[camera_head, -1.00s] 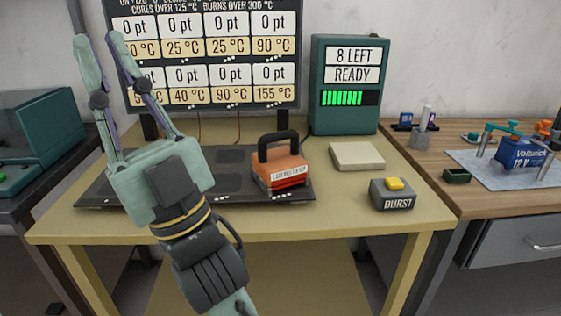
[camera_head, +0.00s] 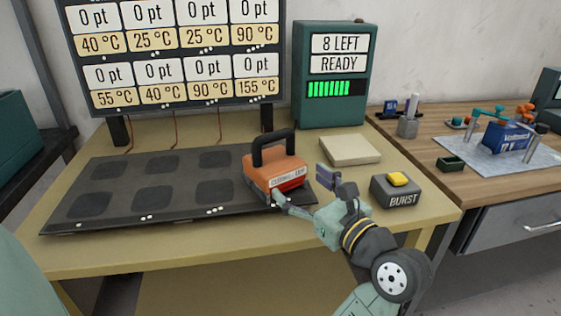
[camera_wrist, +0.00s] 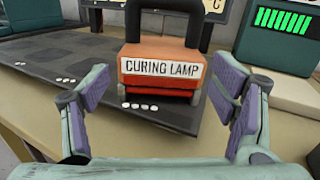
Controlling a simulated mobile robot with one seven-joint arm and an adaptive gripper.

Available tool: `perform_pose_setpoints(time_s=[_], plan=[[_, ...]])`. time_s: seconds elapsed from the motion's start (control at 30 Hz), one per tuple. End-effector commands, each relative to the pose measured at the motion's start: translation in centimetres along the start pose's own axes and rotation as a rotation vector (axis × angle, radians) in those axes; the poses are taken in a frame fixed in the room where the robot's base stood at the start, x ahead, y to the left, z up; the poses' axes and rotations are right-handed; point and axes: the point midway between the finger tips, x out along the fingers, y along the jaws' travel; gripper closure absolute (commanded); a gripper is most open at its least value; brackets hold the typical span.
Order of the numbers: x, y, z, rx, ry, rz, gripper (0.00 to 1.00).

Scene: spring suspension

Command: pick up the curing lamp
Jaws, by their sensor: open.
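The curing lamp (camera_head: 272,172) is an orange block with a black loop handle (camera_head: 273,147) on top and a white label. It stands upright on the right end of the dark mat. In the wrist view the lamp (camera_wrist: 160,78) faces me, its "CURING LAMP" label readable and the top of its handle cut off. My gripper (camera_head: 303,190) is at the front right of the lamp, low over the table. In the wrist view my gripper (camera_wrist: 155,108) is open and empty, with one finger to each side and the lamp ahead between them. Contact cannot be told.
The dark mat (camera_head: 90,222) has several square pads. A beige block (camera_head: 350,149) and a grey BURST box (camera_head: 395,192) with a yellow button stand to the right. A green READY box (camera_head: 333,110) and a temperature board (camera_head: 180,100) stand behind.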

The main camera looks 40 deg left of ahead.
Motion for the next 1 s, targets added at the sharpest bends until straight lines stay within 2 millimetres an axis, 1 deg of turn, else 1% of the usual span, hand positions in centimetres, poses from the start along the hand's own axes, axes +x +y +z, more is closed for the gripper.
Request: perform_pose_setpoints(time_s=[0.03, 0.07, 0.13, 0.27, 0.4, 0.57, 0.63, 0.83, 0.9, 1.0], plan=[[-0.2, 0.1, -0.5, 0.043, 0.012, 0.009, 0.15], [-0.2, 0.1, -0.7, 0.062, 0.018, 0.014, 0.13], [0.3, 0.2, -0.9, 0.085, 0.026, 0.021, 0.09], [2.4, 0.3, -1.0, 0.090, 0.027, 0.023, 0.00], [4.3, 0.2, -1.0, 0.088, 0.025, 0.019, 0.00], [5.4, 0.1, -1.1, 0.086, 0.025, 0.017, 0.00], [6.2, 0.2, -1.0, 0.086, 0.026, 0.020, 0.00], [9.2, 0.0, -1.3, 0.086, 0.025, 0.019, 0.00], [9.9, 0.0, -1.4, 0.085, 0.024, 0.017, 0.00], [10.3, 0.0, -1.5, 0.084, 0.025, 0.016, 0.00]])
